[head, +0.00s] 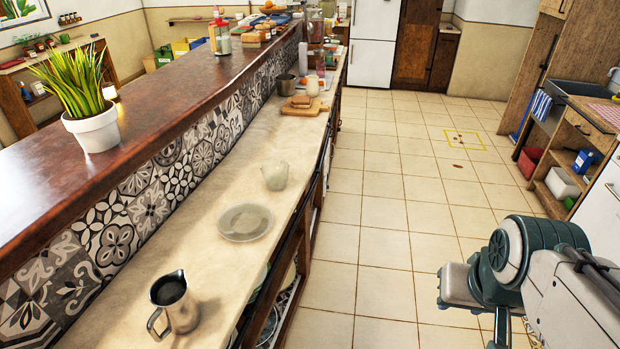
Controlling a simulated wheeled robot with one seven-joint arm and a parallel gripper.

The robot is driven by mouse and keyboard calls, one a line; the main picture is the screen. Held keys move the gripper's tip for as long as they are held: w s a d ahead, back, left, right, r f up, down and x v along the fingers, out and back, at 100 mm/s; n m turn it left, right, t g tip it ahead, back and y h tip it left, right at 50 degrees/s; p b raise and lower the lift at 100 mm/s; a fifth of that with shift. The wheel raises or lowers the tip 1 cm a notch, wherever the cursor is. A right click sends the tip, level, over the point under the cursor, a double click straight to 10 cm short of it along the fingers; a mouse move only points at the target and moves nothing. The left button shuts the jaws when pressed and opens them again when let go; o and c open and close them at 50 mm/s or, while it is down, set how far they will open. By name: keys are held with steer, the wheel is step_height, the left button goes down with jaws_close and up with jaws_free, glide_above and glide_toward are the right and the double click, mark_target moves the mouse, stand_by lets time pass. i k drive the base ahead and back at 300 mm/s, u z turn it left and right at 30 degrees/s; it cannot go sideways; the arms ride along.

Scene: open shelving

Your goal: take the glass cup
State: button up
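A pale, translucent cup (275,176), which looks like the glass cup, stands upright on the light stone counter (215,275) in the head view. It is just behind a round, greyish see-through plate (245,222) and apart from it. Parts of my arm show at the lower right, over the floor and well to the right of the counter. My gripper itself cannot be made out in this view.
A metal jug (178,303) stands nearest on the counter. A cutting board (302,107), a metal pot (286,84) and several bottles are farther back. A raised wooden ledge with a potted plant (93,125) borders the left.

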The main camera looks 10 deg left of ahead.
mark_target(274, 172)
steer(key=z, duration=0.2)
steer(key=i, duration=2.45)
steer(key=u, duration=1.7)
steer(key=i, duration=0.7)
steer(key=u, duration=0.55)
